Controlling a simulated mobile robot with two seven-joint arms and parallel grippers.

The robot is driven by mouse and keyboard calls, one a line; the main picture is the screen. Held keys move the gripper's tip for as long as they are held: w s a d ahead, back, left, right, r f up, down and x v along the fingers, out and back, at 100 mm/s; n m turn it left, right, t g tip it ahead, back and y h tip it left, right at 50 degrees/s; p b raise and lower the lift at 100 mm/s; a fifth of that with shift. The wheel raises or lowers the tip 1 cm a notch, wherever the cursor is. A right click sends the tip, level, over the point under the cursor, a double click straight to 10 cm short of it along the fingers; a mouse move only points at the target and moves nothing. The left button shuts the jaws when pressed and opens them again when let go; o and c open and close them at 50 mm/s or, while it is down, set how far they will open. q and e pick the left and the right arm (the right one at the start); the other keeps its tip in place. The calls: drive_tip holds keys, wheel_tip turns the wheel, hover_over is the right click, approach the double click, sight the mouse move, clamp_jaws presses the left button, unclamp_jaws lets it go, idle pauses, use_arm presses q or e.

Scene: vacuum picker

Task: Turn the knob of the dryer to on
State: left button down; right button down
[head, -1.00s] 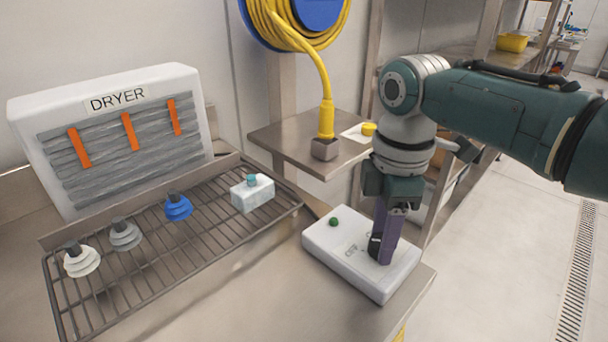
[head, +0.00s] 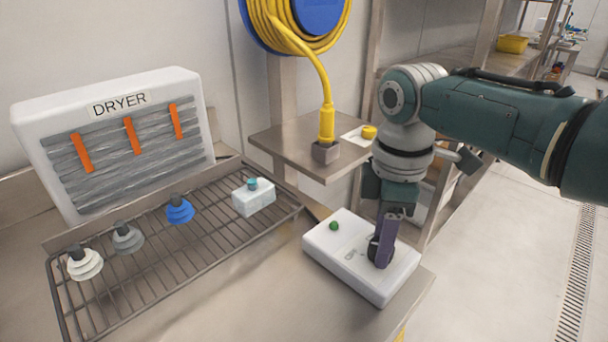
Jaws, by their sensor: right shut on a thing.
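The dryer (head: 112,130) is a white box with a grey slatted front, orange strips and a "DRYER" label, at the left. A white control box (head: 347,268) with a green button (head: 334,225) on top lies on the counter at the right. My right gripper (head: 381,258) points down onto the right part of this box, shut on the knob. The fingers hide most of the knob, so I cannot read its setting. My left gripper is out of view.
A wire rack (head: 150,273) holds white, grey and blue suction cups (head: 179,210) and a small white block with a teal top (head: 254,197). A yellow hose (head: 322,80) hangs down to a steel shelf (head: 290,142) behind the control box.

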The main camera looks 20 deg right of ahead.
drive_tip(key=m+p, duration=0.1)
drive_tip(key=m, duration=0.1)
drive_tip(key=shift+r+m, duration=0.15)
drive_tip(key=shift+m, duration=0.25)
drive_tip(key=m+p, duration=0.1)
drive_tip(key=m, duration=0.2)
drive_tip(key=shift+m, duration=0.3)
drive_tip(key=m+p, duration=0.1)
drive_tip(key=m, duration=0.3)
drive_tip(key=shift+m, duration=0.9)
drive_tip(key=shift+c, duration=1.9)
unclamp_jaws()
